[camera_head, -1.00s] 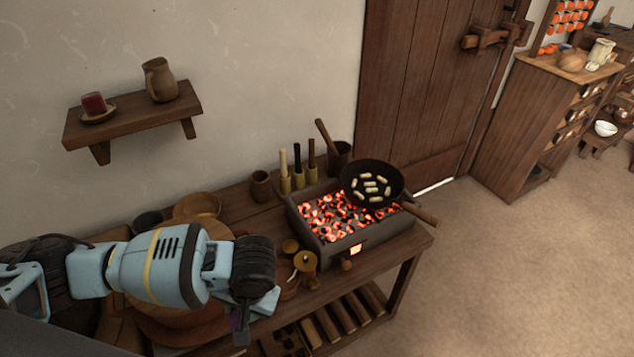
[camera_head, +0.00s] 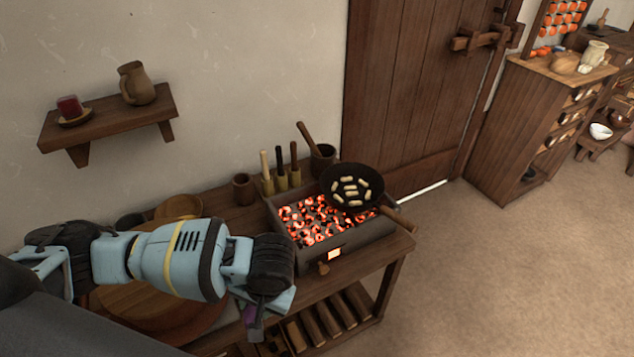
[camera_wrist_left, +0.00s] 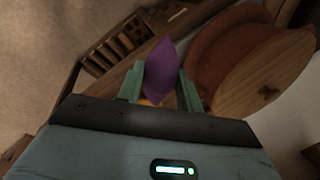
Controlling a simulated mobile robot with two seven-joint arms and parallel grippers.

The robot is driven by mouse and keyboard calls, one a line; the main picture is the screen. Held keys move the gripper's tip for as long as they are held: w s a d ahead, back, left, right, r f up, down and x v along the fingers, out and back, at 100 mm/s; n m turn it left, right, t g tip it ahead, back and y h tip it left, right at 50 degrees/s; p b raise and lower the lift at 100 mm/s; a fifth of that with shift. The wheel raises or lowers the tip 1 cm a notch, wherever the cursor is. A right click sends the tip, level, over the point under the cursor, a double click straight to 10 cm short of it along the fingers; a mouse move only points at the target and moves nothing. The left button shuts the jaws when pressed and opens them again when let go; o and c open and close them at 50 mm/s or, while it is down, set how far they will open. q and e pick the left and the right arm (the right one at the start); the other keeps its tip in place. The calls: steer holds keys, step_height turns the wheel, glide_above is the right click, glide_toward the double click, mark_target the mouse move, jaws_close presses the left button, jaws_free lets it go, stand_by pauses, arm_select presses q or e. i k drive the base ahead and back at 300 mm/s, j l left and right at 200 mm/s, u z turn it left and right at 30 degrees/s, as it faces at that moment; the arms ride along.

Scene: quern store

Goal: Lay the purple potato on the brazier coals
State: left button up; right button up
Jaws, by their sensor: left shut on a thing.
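The purple potato (camera_wrist_left: 162,70) is held between the two green fingers of my left gripper (camera_wrist_left: 160,90) in the left wrist view. In the head view, a bit of the purple potato (camera_head: 250,314) shows below my left gripper (camera_head: 258,308), at the front edge of the bench. The brazier (camera_head: 347,246) stands on the bench to the right of the gripper. Its glowing coals (camera_head: 308,219) are bare at the left and middle. A black pan (camera_head: 352,187) with several pale pieces sits over the back right part of the brazier. My right gripper is not in view.
Wooden-handled tools (camera_head: 281,180) and a small cup (camera_head: 243,189) stand behind the brazier. The pan's handle (camera_head: 398,219) sticks out to the right. A round wooden lid (camera_wrist_left: 262,90) lies beside the gripper in the left wrist view. Open floor (camera_head: 500,280) is at right.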

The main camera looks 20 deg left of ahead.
mark_target(304, 224)
steer(key=i+l+z, duration=0.35)
steer(key=l, duration=0.15)
steer(key=i+l+z, duration=0.75)
steer(key=i+l+u, duration=0.1)
steer(key=i+u, duration=0.15)
steer(key=i, duration=0.2)
steer(key=i+l+u, duration=0.2)
steer(key=i, duration=0.25)
steer(key=i+j+u, duration=0.1)
steer(key=i+u, duration=0.35)
steer(key=u, duration=0.25)
steer(key=i+u, duration=0.35)
steer(key=i+j+u, duration=0.15)
steer(key=i+u, duration=0.6)
steer(key=u, duration=0.15)
